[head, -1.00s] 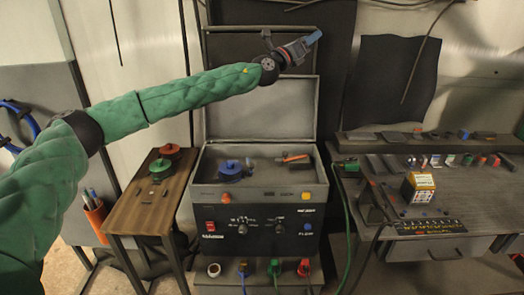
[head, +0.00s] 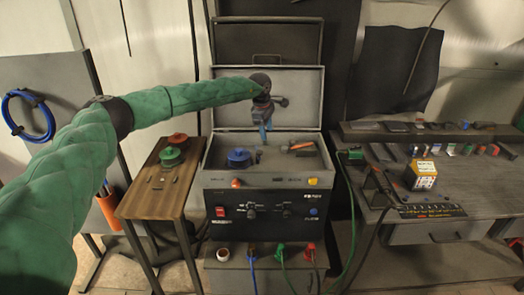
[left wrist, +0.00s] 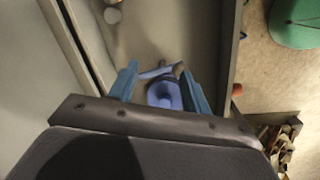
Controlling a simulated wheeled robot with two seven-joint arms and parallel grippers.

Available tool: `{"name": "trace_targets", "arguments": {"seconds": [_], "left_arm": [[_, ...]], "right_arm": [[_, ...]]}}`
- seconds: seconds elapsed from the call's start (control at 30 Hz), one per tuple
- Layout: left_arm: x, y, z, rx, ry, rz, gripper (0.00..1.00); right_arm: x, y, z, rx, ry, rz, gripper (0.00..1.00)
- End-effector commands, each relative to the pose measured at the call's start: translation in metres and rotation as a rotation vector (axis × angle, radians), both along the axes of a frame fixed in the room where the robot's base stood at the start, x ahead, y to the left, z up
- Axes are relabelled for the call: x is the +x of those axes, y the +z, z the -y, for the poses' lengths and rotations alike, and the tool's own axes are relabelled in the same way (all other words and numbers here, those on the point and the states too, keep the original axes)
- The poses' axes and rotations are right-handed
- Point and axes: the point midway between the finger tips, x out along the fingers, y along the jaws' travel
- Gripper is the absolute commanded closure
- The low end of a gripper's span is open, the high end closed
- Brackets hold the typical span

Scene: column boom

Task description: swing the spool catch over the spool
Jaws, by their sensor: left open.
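The blue spool (head: 239,157) sits inside the open grey case, near its left side. It also shows in the left wrist view (left wrist: 163,94), between and beyond my fingers. A short pale bar (left wrist: 154,72) with a dark knob lies beside the spool's upper edge in that view; it looks like the spool catch, but I cannot tell for sure. My left gripper (head: 264,136) points down over the case, just right of the spool in the head view. Its blue fingers (left wrist: 160,86) are apart, with nothing clearly held. My right gripper is out of view.
The case (head: 265,181) has its lid raised behind my gripper. An orange-handled part (head: 301,146) lies in the case on the right. A wooden side table (head: 158,190) at left holds red and green discs. A bench (head: 430,185) with a small yellow box (head: 420,175) is at right.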

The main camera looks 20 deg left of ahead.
Motion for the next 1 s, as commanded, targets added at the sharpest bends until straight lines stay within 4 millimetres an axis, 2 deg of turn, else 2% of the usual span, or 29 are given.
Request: {"name": "trace_targets", "arguments": {"seconds": [0.1, 0.2, 0.47, 0.87, 1.0], "left_arm": [[-0.018, -0.003, -0.014, 0.083, -0.083, -0.091, 0.52], [-0.028, -0.003, -0.02, 0.118, -0.148, -0.139, 0.52], [-0.028, -0.008, -0.019, 0.121, -0.201, -0.138, 0.52], [-0.028, -0.051, -0.019, 0.119, -0.199, -0.139, 0.52], [-0.028, -0.066, -0.019, 0.12, -0.197, -0.138, 0.52]], "right_arm": [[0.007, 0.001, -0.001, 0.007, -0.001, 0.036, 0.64], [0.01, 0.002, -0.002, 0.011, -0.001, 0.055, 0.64], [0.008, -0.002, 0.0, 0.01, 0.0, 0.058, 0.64], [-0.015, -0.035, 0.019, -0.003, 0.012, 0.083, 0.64], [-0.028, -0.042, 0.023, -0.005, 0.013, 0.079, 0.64]]}}
